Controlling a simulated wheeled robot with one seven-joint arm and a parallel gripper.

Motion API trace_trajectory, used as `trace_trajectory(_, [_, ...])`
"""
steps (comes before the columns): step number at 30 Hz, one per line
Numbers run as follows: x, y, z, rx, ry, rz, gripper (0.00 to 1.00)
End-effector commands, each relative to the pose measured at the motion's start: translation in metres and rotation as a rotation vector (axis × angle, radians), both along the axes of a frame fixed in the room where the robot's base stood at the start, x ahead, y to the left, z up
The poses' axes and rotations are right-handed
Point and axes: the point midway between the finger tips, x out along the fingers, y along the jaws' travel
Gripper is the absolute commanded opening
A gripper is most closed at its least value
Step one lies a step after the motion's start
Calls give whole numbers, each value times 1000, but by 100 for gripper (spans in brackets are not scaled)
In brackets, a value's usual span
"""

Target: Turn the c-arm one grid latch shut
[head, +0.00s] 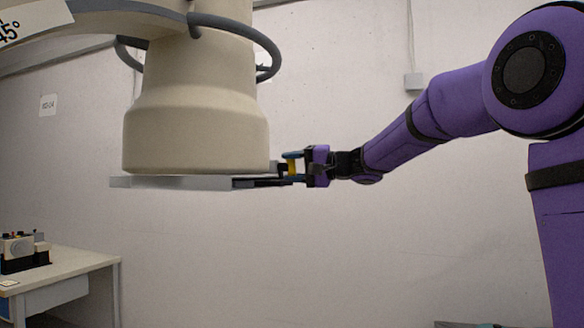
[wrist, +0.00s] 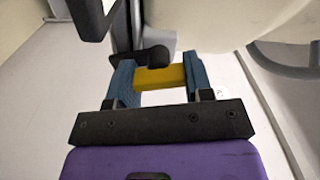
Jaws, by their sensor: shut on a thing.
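The c-arm's cream detector housing (head: 197,120) hangs at upper left in the head view, with the flat grey grid plate (head: 175,183) under it. A yellow bar (wrist: 160,78), which looks like the grip of the grid latch, spans the space between my blue fingers in the wrist view. A black lever piece (wrist: 147,57) shows beside it. My gripper (head: 293,165) is at the right end of the grid plate, shut on the yellow bar. The latch's turn angle cannot be told, since my fingers cover part of it.
A grey curved handle rail (head: 268,52) runs around the housing above my gripper. A white table (head: 75,268) with a small device (head: 20,250) stands at lower left. The space below the grid plate and my arm is open, with a plain wall behind.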

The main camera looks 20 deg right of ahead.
Motion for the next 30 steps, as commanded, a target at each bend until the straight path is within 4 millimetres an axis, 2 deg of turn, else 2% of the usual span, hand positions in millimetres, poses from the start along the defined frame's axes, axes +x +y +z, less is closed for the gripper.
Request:
trace_trajectory(13, [0, -1, -1, 148, 203, -1, 23])
trace_trajectory(30, [0, -1, -2, 174, 241, -1, 23])
